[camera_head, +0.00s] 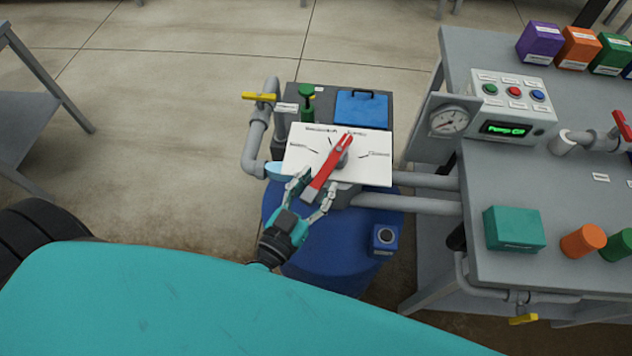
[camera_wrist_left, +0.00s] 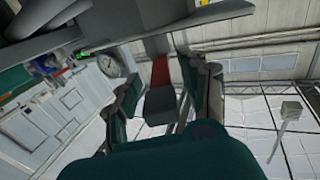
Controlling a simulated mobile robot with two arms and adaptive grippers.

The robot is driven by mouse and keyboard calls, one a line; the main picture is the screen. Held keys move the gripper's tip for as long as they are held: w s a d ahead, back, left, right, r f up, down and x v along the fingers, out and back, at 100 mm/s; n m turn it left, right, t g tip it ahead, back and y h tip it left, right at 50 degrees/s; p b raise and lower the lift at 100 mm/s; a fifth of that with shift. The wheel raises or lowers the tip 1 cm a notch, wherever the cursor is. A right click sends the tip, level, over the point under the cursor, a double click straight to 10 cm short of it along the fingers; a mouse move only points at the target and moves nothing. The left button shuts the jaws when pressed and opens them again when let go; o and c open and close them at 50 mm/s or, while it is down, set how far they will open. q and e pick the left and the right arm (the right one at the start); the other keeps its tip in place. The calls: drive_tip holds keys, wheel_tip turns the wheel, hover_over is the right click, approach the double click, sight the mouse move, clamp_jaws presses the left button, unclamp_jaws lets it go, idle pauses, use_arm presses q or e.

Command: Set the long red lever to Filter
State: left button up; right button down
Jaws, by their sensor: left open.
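The long red lever (camera_head: 327,168) sits on a white dial plate (camera_head: 371,174) on top of the valve unit. It lies diagonally, one end toward the upper right marks and the other toward my gripper. The plate has several printed labels, too small to read surely. My left gripper (camera_head: 309,195) is open, with its fingers on either side of the lever's near end. In the left wrist view the lever (camera_wrist_left: 160,72) runs between the fingers (camera_wrist_left: 160,95); I cannot tell whether they touch it. My right gripper is not in view.
A blue drum (camera_head: 330,262) stands below the plate. To the right, a grey bench (camera_head: 560,200) holds a gauge (camera_head: 449,121) and a control box (camera_head: 510,105).

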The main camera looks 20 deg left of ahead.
use_arm(q)
clamp_jaws()
idle(0.3)
idle(0.3)
